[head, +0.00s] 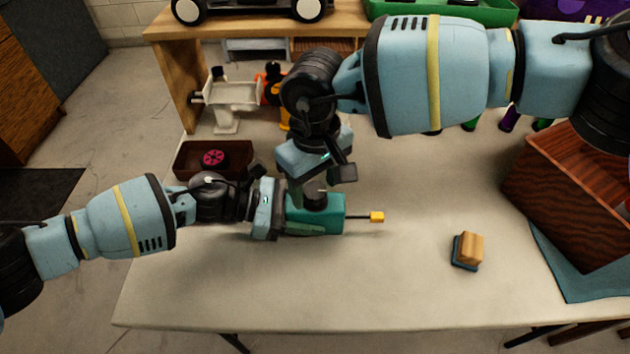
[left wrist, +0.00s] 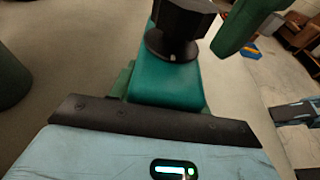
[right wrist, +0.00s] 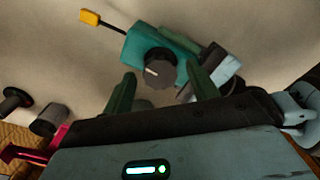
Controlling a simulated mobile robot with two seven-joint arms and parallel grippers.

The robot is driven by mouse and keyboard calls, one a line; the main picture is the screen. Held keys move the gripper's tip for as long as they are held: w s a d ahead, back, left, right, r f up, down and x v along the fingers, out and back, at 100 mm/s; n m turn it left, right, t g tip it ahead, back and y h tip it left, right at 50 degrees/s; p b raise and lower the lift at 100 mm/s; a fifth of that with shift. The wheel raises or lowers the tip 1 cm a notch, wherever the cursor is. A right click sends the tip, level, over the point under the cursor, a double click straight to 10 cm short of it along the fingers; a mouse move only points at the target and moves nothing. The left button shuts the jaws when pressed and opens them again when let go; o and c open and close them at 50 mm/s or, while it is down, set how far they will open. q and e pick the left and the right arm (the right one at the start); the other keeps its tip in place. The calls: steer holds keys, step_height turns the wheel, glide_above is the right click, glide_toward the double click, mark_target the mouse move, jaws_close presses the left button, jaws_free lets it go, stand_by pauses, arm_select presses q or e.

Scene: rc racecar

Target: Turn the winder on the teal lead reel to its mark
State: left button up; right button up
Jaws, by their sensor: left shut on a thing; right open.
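The teal lead reel (head: 333,204) lies on the table near the middle. A black lead with a yellow tip (head: 377,217) sticks out of its right side. On top is a dark round winder (right wrist: 158,67) with a pale mark line on it. My left gripper (head: 290,215) is shut on the reel from the left; the reel and winder (left wrist: 180,28) also show in the left wrist view. My right gripper (right wrist: 160,90) is open above the reel, its green fingers on either side of the winder's near edge. I cannot tell whether they touch it.
A sponge-like block (head: 468,250) sits on the table to the right. A dark tray (head: 238,158) with a pink wheel stands behind my left arm. A wooden box (head: 575,190) is at the right. The front of the table is clear.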

steer(key=shift+c, duration=0.2)
steer(key=c, duration=1)
steer(key=shift+m, duration=0.3)
